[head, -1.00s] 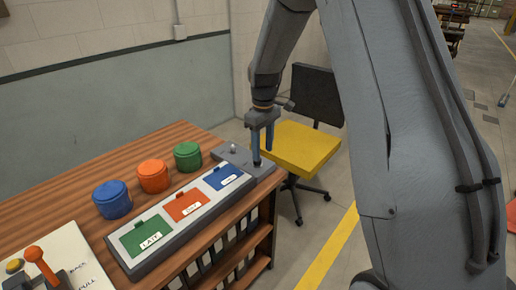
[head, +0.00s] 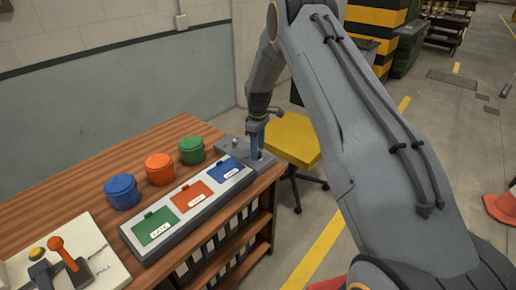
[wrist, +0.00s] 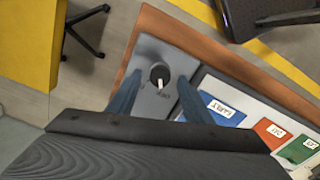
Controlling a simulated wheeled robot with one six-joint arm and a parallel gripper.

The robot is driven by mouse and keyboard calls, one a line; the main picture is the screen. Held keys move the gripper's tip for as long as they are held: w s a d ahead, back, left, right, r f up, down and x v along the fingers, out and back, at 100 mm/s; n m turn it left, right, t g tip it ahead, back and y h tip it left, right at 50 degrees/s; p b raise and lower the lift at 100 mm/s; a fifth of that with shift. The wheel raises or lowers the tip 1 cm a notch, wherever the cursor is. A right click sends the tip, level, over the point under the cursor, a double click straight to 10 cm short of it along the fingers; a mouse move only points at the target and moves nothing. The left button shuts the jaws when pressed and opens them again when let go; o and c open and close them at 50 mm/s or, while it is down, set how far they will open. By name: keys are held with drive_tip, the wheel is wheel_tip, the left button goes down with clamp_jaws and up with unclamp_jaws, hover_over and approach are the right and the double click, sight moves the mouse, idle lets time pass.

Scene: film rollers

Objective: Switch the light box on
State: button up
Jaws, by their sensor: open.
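The light box (head: 190,226) is a long grey panel on the wooden table with green, red and blue tiles. My gripper (head: 258,146) points down over the plate. It is open, with its blue fingers (wrist: 159,84) on either side of the knob. I cannot tell whether they touch it. The knob is hidden in the head view.
Blue (head: 122,191), orange (head: 159,168) and green (head: 192,150) canisters stand behind the box. A lever board (head: 95,250) lies at the near left. A yellow chair (head: 292,140) is close beyond the table's right end.

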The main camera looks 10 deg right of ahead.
drive_tip(key=shift+f, duration=0.45)
drive_tip(key=c, duration=1.1)
drive_tip(key=shift+o, duration=0.2)
drive_tip(key=shift+f+m+b, duration=0.15)
drive_tip(key=shift+m+b, duration=0.9)
drive_tip(key=shift+m, duration=0.05)
drive_tip(key=m+b, duration=0.2)
drive_tip(key=m, duration=0.1)
drive_tip(key=shift+m+b, duration=0.3)
drive_tip(key=m+b, duration=0.3)
drive_tip(key=m, duration=0.3)
